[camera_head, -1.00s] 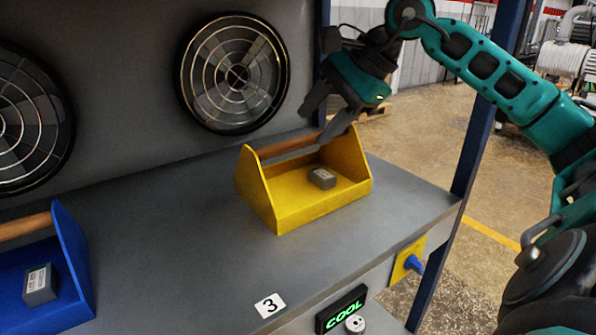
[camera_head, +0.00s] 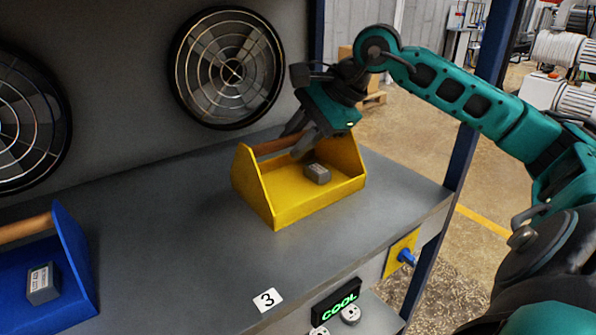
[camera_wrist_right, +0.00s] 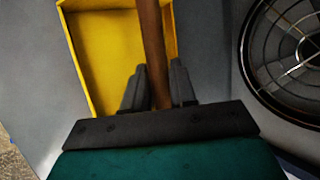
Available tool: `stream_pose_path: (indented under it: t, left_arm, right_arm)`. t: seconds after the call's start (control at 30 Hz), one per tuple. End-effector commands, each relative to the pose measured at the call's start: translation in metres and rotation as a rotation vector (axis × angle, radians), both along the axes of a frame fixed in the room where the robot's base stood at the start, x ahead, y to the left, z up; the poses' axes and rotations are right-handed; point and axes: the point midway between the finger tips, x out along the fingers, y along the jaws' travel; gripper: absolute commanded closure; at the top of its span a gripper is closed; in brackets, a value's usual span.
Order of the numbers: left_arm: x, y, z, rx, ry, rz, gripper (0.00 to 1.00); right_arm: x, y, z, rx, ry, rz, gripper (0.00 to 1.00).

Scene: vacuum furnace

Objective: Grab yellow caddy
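The yellow caddy (camera_head: 300,205) stands upright on the grey bench, with a wooden bar handle (camera_head: 272,146) across its top and a small grey block (camera_head: 316,174) inside. My right gripper (camera_head: 298,146) is down at the handle, over the caddy. In the right wrist view, its two fingers (camera_wrist_right: 160,88) are on either side of the handle (camera_wrist_right: 152,45), with a gap visible at least on the left. The gripper looks open around the bar. The caddy's yellow floor (camera_wrist_right: 105,50) shows beside it. My left gripper is not in view.
A blue caddy (camera_head: 78,262) with a grey block stands at the left front of the bench (camera_head: 165,235). Round fan grilles (camera_head: 228,68) are on the wall behind. A blue post (camera_head: 462,150) rises at the bench's right end.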

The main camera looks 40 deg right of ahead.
Motion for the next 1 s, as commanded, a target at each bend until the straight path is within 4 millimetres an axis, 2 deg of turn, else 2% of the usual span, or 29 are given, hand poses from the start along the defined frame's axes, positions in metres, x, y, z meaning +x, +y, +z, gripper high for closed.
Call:
stream_pose_path:
  t: [0.03,0.23,1.0]
  left_arm:
    - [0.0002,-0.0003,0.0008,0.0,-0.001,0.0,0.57]
    - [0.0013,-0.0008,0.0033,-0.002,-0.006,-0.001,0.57]
    - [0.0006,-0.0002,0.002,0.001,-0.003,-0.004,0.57]
  right_arm:
    - [0.0002,-0.0002,0.0003,0.0,-0.001,0.0,0.81]
    - [0.0001,-0.0002,0.0005,-0.001,-0.002,-0.001,1.0]
    - [0.0002,-0.0004,0.0009,-0.002,-0.003,0.0,1.0]
